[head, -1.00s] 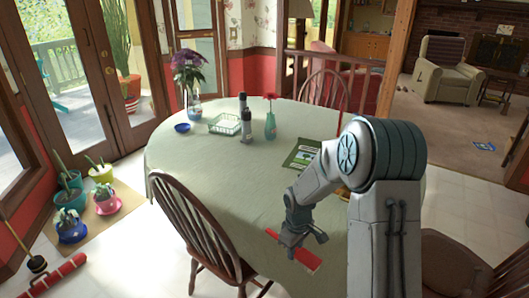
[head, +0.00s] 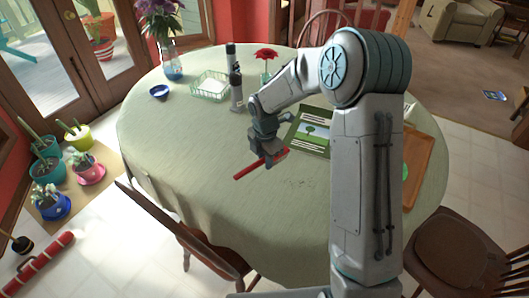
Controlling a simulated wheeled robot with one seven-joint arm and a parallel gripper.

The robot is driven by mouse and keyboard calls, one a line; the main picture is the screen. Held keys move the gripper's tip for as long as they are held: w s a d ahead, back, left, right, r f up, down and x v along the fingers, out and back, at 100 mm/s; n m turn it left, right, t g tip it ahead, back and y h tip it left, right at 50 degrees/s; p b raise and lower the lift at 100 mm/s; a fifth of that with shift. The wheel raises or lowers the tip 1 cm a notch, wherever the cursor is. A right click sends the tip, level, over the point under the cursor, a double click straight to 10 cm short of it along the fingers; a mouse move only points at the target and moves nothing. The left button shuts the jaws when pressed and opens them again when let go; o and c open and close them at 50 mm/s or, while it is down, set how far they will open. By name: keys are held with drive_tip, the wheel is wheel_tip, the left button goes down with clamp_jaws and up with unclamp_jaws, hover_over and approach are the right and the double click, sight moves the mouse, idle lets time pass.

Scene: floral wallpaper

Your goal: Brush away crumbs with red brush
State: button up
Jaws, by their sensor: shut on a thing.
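My gripper (head: 268,150) is shut on the red brush (head: 248,169) over the middle of the table. The brush's red end points down and to the left; the rest is partly hidden by the gripper. I cannot tell whether the brush touches the tablecloth. Small dark crumbs (head: 300,183) lie on the pale green cloth in front of the gripper, a little to its right. The table (head: 200,180) is oval.
A green book (head: 312,131) lies right of the gripper. A wooden tray (head: 418,150) is at the right, partly behind my arm. The table's left side is clear.

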sight(265, 181)
wheel_tip(265, 181, down, 8)
drive_tip(key=b, duration=0.5)
drive_tip(key=shift+r, duration=0.2)
drive_tip(key=shift+d+r, duration=0.15)
drive_tip(key=shift+d, duration=0.05)
clamp_jaws()
drive_tip(key=shift+s+d+f, duration=0.1)
drive_tip(key=shift+d, duration=0.55)
drive_tip(key=shift+s+d+f, duration=0.1)
drive_tip(key=shift+d, duration=0.5)
drive_tip(key=shift+s+d, duration=0.2)
drive_tip(key=shift+d, duration=1.85)
drive_tip(key=shift+s+d, duration=0.15)
drive_tip(key=shift+d, duration=1.9)
drive_tip(key=shift+w+a, duration=0.1)
drive_tip(key=shift+a, duration=1)
drive_tip(key=shift+w+a, duration=0.2)
drive_tip(key=shift+a, duration=2.05)
drive_tip(key=shift+w+a, duration=0.2)
drive_tip(key=shift+a, duration=2)
drive_tip(key=shift+a+r, duration=0.15)
drive_tip(key=shift+r, duration=0.2)
wheel_tip(265, 181, up, 2)
drive_tip(key=shift+w+p, duration=0.1)
drive_tip(key=shift+p, duration=0.5)
drive_tip(key=shift+r, duration=0.35)
wheel_tip(265, 181, up, 5)
drive_tip(key=p, duration=0.4)
drive_tip(key=shift+p, duration=0.3)
drive_tip(key=shift+f, duration=0.1)
